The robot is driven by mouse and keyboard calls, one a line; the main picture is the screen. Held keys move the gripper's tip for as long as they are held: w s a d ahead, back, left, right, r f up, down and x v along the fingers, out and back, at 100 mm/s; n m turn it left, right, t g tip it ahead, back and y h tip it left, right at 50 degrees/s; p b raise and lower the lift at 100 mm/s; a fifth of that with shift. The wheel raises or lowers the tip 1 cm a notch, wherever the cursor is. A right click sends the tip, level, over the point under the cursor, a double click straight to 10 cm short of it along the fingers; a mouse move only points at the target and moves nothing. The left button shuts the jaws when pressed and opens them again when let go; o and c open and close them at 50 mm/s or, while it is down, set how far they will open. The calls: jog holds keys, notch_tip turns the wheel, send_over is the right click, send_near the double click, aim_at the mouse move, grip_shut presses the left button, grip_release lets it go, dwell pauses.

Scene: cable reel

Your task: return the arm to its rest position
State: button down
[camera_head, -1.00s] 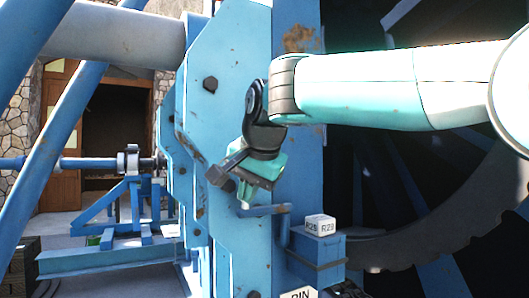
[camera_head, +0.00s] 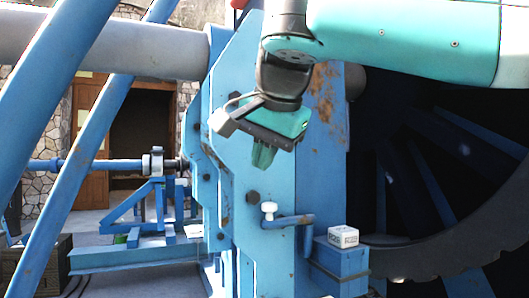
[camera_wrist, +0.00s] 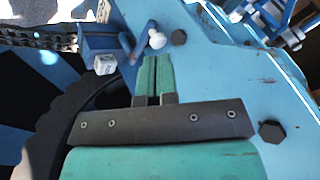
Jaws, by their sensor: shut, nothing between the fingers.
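My gripper (camera_head: 263,157) hangs pointing down from my teal arm, in front of the blue steel frame (camera_head: 322,140) of the reel. Its teal fingers are shut with nothing between them. In the wrist view the fingers of my gripper (camera_wrist: 153,75) lie together, with the blue plate (camera_wrist: 220,80) behind them. Below the fingertips in the head view, and apart from them, is a blue crank handle (camera_head: 290,221) with a white knob (camera_head: 268,208). The knob also shows in the wrist view (camera_wrist: 157,40), just beyond the fingertips.
A white labelled block (camera_head: 343,236) sits on a blue box (camera_head: 342,262) right of the handle. A large dark toothed wheel (camera_head: 440,250) fills the right. Blue slanted beams (camera_head: 95,130) stand at left. A blue stand (camera_head: 150,215) with a shaft is further back.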

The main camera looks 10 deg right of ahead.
jog(key=s+d+f+n+g+b, duration=0.15)
jog(key=d+f+n+b, duration=0.25)
jog(key=f, duration=0.6)
jog(key=s+d+f+n+g+b, duration=0.1)
jog(key=s+d+f+n+b, duration=0.2)
jog(key=f, duration=0.7)
jog(key=s+d+f+n+g+y+b, duration=0.1)
jog(key=s+f+n+g+b, duration=0.3)
jog(key=s+f, duration=1.4)
notch_tip(320, 180, down, 2)
jog(key=n+y+b, duration=0.1)
jog(key=n, duration=0.2)
jog(key=shift+s+d+f+y, duration=0.15)
jog(key=shift+s+d+y, duration=0.05)
jog(key=shift+d+y, duration=0.2)
